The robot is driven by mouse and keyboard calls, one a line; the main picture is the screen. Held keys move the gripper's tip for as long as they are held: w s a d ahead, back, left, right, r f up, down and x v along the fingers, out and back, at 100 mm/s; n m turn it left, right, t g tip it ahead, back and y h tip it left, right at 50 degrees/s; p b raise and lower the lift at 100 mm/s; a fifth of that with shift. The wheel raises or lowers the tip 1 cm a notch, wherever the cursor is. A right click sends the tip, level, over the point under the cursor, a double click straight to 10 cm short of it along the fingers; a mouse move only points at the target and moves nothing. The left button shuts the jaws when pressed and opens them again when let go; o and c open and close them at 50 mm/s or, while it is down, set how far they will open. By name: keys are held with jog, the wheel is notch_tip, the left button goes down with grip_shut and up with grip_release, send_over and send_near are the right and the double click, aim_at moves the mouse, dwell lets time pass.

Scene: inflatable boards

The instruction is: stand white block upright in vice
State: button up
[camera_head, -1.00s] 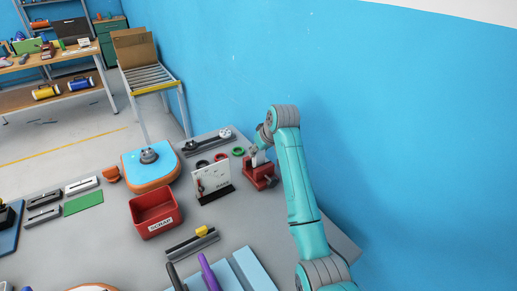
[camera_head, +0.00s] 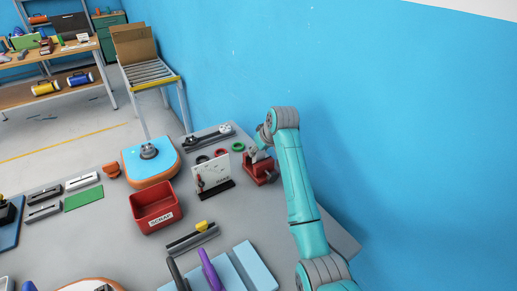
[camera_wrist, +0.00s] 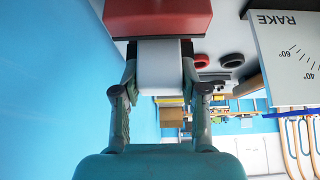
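The white block (camera_wrist: 159,65) is between the two fingers of my gripper (camera_wrist: 158,82) in the wrist view, with a finger against each side. The red vice (camera_wrist: 158,18) is right at the block's far end there. Whether that end is inside the jaws or only against them, I cannot tell. In the head view the red vice (camera_head: 262,171) stands on the grey bench near the blue wall. My gripper (camera_head: 257,153) is just above it, angled down, and the block is mostly hidden by my wrist.
A white board marked RAKE (camera_wrist: 285,50) stands close beside the vice; it also shows in the head view (camera_head: 211,172). A red SCRAP bin (camera_head: 153,208) stands further left. Dark and green rings (camera_head: 238,147) lie behind the board. The blue wall is close behind my arm.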

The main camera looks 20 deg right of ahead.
jog(key=o, duration=0.4)
jog(key=shift+c, duration=0.2)
jog(key=v, duration=1.2)
